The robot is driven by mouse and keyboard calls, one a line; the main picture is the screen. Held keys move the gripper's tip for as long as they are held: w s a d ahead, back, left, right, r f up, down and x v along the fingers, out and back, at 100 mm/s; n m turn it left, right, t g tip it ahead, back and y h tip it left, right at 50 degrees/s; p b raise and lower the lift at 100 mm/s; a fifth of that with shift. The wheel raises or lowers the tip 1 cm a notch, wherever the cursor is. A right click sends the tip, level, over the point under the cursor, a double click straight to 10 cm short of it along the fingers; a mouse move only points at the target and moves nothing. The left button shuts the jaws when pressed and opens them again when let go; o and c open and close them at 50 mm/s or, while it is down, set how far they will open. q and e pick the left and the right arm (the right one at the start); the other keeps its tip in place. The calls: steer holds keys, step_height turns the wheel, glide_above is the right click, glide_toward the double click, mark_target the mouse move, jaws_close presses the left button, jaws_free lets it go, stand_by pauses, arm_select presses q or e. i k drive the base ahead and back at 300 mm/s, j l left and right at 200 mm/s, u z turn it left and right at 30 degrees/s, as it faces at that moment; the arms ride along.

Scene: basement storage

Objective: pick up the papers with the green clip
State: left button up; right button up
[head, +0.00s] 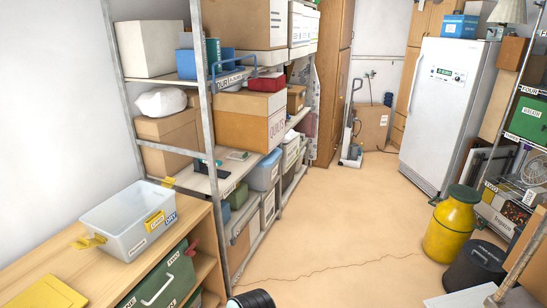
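No papers with a green clip can be made out for certain. A small flat pale item with some green (237,155) lies on the middle board of the metal shelving, in front of the cardboard boxes. It is too small to tell what it is. Neither my left nor my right gripper shows. A black rounded part at the bottom edge, near the middle, may be mine.
A clear bin (130,222) and a yellow item (45,294) are on the wooden cabinet (75,241). Metal shelving (207,113) stands behind. A white fridge (438,110), yellow milk can (452,228) and black bucket (474,268) line the right. The middle floor is clear.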

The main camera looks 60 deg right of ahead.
mark_target(238, 156)
steer(key=z, duration=1.6)
steer(key=i+l+z, duration=0.2)
steer(key=i+z, duration=0.2)
steer(key=i, duration=0.25)
steer(key=i+l+z, duration=0.15)
steer(key=i+z, duration=0.2)
steer(key=i, duration=1.25)
steer(key=i+u, duration=0.35)
steer(key=i+l+u, duration=0.3)
steer(key=i, duration=0.15)
steer(key=i+l+u, duration=0.15)
steer(key=i+u, duration=0.2)
steer(key=i+l+u, duration=0.6)
steer(key=l+u, duration=0.3)
steer(key=j, duration=0.1)
